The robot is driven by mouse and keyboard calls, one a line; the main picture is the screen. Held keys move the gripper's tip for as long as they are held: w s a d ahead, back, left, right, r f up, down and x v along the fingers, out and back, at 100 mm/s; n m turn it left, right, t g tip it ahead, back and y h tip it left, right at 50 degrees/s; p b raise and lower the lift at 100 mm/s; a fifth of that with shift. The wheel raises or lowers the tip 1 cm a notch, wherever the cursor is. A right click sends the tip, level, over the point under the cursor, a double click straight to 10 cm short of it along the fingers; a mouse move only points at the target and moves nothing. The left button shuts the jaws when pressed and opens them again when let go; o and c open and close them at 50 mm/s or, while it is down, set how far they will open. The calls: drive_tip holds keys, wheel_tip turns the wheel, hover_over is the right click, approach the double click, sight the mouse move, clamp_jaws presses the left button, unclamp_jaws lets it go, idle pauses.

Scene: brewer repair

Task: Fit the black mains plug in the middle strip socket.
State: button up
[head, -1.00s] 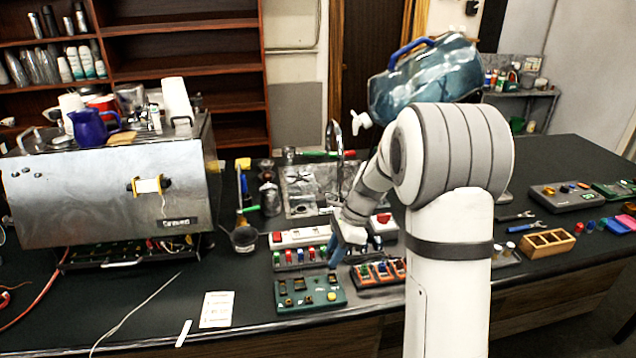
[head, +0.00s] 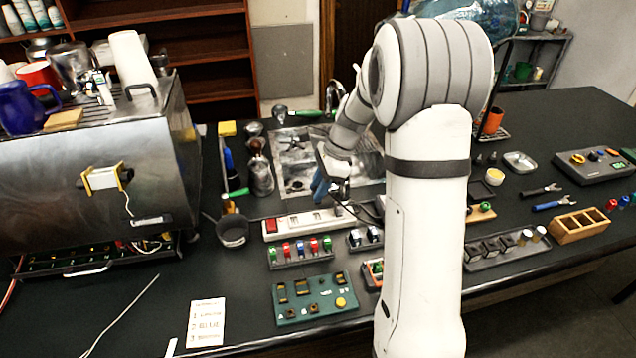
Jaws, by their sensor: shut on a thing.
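The white power strip (head: 308,222) lies on the dark counter, with a red switch (head: 271,226) at its left end. Its sockets show as small dark marks along the top; the right part is partly hidden by my arm and a cable. My gripper (head: 329,190), with blue fingers, hangs above and behind the strip's right half. It is shut on a small dark thing, apparently the black mains plug (head: 341,190), mostly hidden by the fingers. A dark cable (head: 353,208) runs down to the right from there. The plug looks apart from the strip.
In front of the strip stand a rack of coloured parts (head: 300,250) and a green panel (head: 315,298). The steel brewer (head: 90,180) is at left, a sink (head: 297,165) behind. A pan (head: 232,230) stands left of the strip.

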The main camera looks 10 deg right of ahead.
wheel_tip(320, 180, down, 5)
drive_tip(key=b, duration=0.4)
drive_tip(key=shift+f, duration=0.2)
drive_tip(key=shift+r, duration=0.2)
drive_tip(key=shift+f, duration=0.8)
idle(1.8)
drive_tip(key=o, duration=1)
drive_tip(key=shift+o, duration=0.2)
drive_tip(key=v, duration=0.8)
